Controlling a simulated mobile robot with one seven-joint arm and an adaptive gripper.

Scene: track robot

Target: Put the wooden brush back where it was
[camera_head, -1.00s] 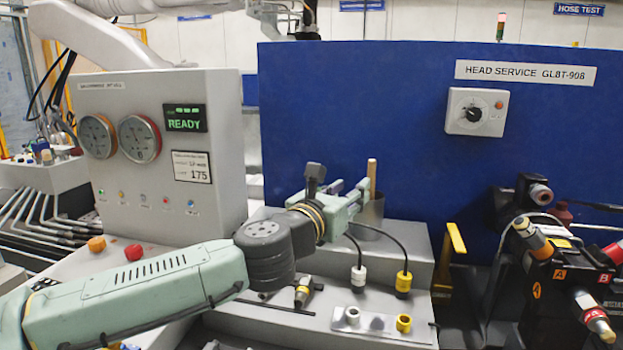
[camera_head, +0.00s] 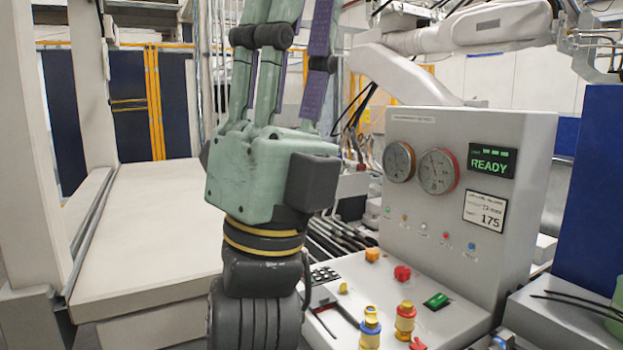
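My gripper (camera_head: 282,60) is large in the near foreground, left of the middle, pointing up. Its green fingers and purple strips run up to the top edge, so the fingertips are cut off. I cannot see whether it is open or shut, or whether anything is between the tips. I see no wooden brush in the current view. The metal cup with an upright wooden stick seen earlier is also out of view.
A grey console (camera_head: 455,190) with two gauges and a READY display stands right of my gripper. Knobs and fittings, including a brass-coloured one (camera_head: 405,322), stand on its ledge. A blue panel (camera_head: 597,190) is at the right edge. A broad pale bench (camera_head: 150,240) at left looks bare.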

